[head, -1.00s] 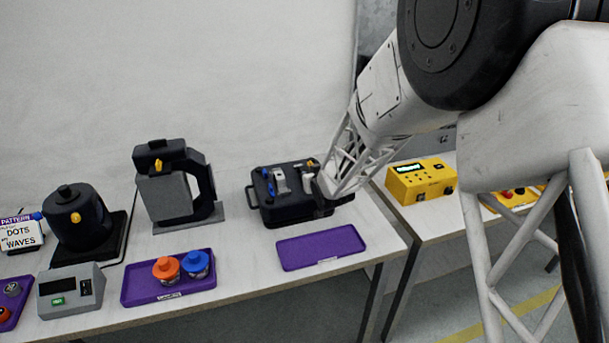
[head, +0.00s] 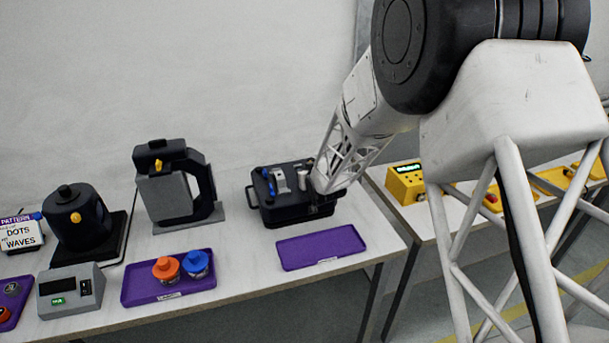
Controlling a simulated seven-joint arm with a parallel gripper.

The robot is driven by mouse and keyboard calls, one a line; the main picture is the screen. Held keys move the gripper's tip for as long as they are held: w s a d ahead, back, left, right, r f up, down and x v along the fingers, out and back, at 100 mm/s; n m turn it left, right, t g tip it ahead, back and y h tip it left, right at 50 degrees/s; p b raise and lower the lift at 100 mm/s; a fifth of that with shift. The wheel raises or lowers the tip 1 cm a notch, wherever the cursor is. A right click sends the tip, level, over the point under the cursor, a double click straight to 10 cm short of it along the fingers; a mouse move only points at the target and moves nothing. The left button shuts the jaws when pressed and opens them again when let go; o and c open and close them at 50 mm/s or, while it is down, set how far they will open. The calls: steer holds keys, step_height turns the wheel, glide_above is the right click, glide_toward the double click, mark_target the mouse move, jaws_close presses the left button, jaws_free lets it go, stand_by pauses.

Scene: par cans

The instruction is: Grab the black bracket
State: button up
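A black case (head: 290,209) stands on the table with small parts on its top: blue pieces (head: 269,182), a grey part (head: 281,181) and a pale cylinder (head: 303,180). I cannot clearly pick out a black bracket among them; black on black and my arm hide the case's right side. My gripper (head: 315,206) is at the case's right front part, below my white lattice forearm. It is small and dark against the case, so its fingers and any contact do not show clearly.
An empty purple tray (head: 320,247) lies in front of the case. Another purple tray (head: 140,290) holds an orange-topped jar (head: 166,270) and a blue-topped one (head: 196,264). A tall black C-shaped machine (head: 212,190) stands left of the case. A yellow box (head: 406,184) is on the right table.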

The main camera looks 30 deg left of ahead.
stand_by(0.3)
steer(key=c, duration=0.6)
steer(key=shift+r, duration=0.15)
steer(key=shift+r, duration=1.35)
steer(key=shift+s+d+r, duration=0.1)
steer(key=shift+r, duration=0.25)
steer(key=s+d, duration=0.3)
steer(key=s, duration=0.1)
steer(key=s+d+r, duration=0.1)
steer(key=s+d, duration=0.2)
steer(key=s, duration=0.1)
steer(key=s+d, duration=0.3)
steer(key=s, duration=0.1)
steer(key=shift+s+d+r, duration=0.15)
steer(key=shift+s+d, duration=0.05)
steer(key=shift+d, duration=0.15)
